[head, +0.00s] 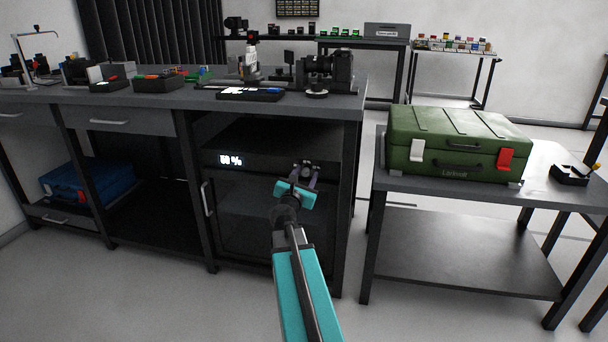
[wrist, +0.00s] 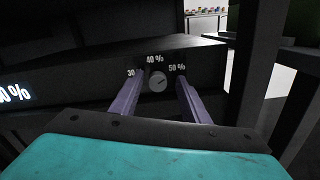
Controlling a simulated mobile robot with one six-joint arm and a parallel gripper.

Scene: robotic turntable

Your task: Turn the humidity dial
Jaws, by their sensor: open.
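The humidity dial (wrist: 157,82) is a small round grey knob on the dark front panel of the cabinet (head: 262,215). Labels for 30, 40 % and 50 % stand around it, and a line on the knob slants to the upper right. My gripper (wrist: 159,79) is open, with one purple finger on each side of the dial; I cannot tell whether they touch it.
The cabinet stands under a dark workbench (head: 190,97) that carries cameras and trays. A bench leg (head: 351,190) rises just right of my gripper. A green case (head: 458,145) sits on a side table to the right. A blue case (head: 85,180) is on a low shelf at left.

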